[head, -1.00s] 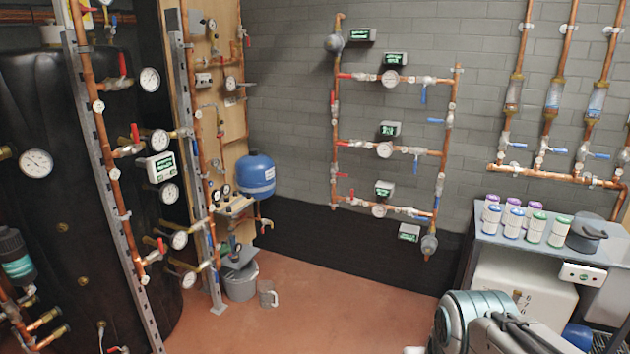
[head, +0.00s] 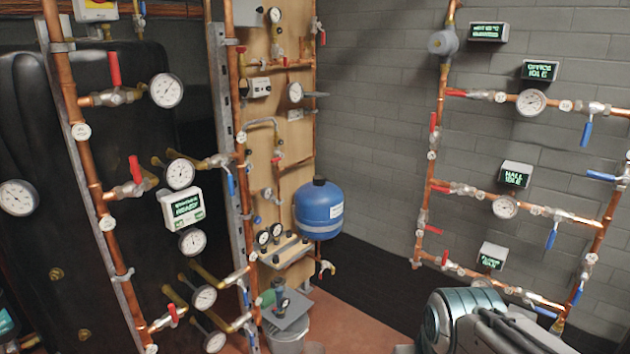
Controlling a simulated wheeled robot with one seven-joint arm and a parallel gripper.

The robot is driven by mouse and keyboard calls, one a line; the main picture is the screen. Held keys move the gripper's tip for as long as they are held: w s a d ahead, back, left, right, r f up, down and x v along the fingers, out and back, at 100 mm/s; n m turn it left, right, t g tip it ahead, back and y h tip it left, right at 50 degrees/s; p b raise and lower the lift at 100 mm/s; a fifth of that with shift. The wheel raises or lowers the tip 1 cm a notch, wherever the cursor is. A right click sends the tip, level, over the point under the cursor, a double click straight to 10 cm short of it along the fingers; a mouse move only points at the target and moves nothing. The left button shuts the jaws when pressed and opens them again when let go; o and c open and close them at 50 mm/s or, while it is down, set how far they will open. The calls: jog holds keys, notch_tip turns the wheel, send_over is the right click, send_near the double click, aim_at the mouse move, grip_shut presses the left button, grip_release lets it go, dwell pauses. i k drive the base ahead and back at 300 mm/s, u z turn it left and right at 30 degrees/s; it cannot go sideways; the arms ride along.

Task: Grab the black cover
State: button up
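Part of my arm shows at the bottom right, apart from the tank. My gripper's fingers are not in view.
Copper pipes with gauges and valves (head: 180,174) stand on the left, before a large black tank (head: 45,190). Wall pipes with displays (head: 515,174) are at right. Some red floor (head: 345,312) is clear.

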aim_at(318, 180)
jog(key=u, duration=0.25)
jog(key=i, duration=0.8)
jog(key=u, duration=0.8)
jog(key=i, duration=0.85)
jog(key=z, duration=0.55)
jog(key=i, duration=0.75)
jog(key=z, duration=0.65)
